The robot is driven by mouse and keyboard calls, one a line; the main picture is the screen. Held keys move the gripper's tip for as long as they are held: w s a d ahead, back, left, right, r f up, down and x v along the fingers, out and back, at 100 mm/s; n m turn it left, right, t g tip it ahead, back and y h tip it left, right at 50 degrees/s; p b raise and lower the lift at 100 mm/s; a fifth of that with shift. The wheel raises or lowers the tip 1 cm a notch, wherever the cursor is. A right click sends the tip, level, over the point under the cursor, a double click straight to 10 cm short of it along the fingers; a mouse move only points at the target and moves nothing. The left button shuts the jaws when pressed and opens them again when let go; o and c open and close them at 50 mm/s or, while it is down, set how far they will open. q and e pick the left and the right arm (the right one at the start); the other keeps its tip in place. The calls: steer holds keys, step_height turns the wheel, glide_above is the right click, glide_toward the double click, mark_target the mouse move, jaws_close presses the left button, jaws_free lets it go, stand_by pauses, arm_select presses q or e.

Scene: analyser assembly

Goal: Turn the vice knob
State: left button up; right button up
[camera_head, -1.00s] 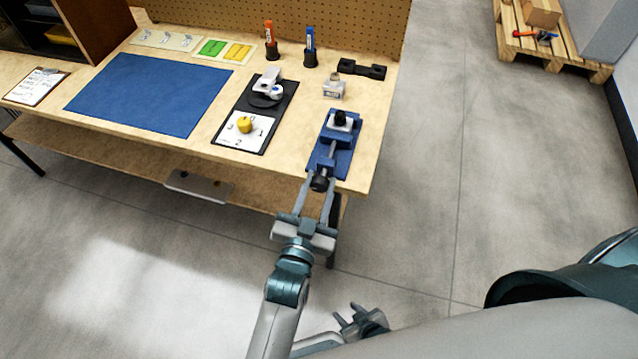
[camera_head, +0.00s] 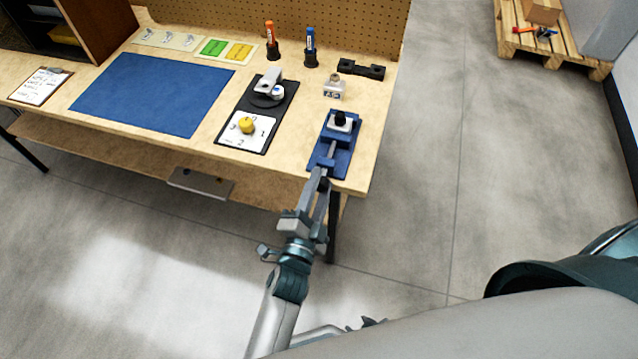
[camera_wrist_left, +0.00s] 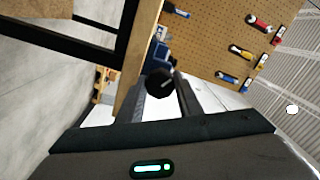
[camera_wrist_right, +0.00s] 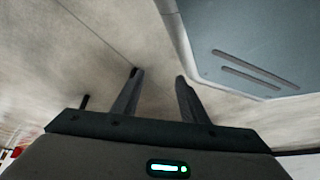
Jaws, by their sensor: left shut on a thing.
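The blue vice (camera_head: 345,160) lies at the front right corner of the workbench, with a grey and black clamped block (camera_head: 341,122) at its far end. Its black knob (camera_wrist_left: 159,82) points out past the bench's front edge. My left gripper (camera_head: 322,176) is shut on the knob, with its fingers rolled so that they partly hide it in the head view. In the left wrist view the knob sits between the fingertips. My right gripper (camera_wrist_right: 159,82) is open and empty over the floor; only its tips show at the bottom of the head view.
Left of the vice stands a black board with a numbered white dial plate (camera_head: 247,131). A small grey block (camera_head: 334,90) and a black bracket (camera_head: 361,69) lie behind the vice. A blue mat (camera_head: 150,95) covers the left.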

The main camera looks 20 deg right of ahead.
arm_select(q)
steer(key=shift+m, duration=1.1)
steer(key=shift+w+a+m, duration=0.1)
steer(key=shift+m, duration=1.4)
arm_select(e)
steer(key=shift+w+a+r, duration=0.15)
steer(key=shift+w+r, duration=0.2)
steer(key=shift+w, duration=0.4)
arm_select(q)
steer(key=shift+w+a, duration=0.1)
arm_select(e)
steer(key=shift+s+f, duration=0.1)
steer(key=shift+s, duration=0.05)
arm_select(q)
steer(key=shift+m, duration=0.5)
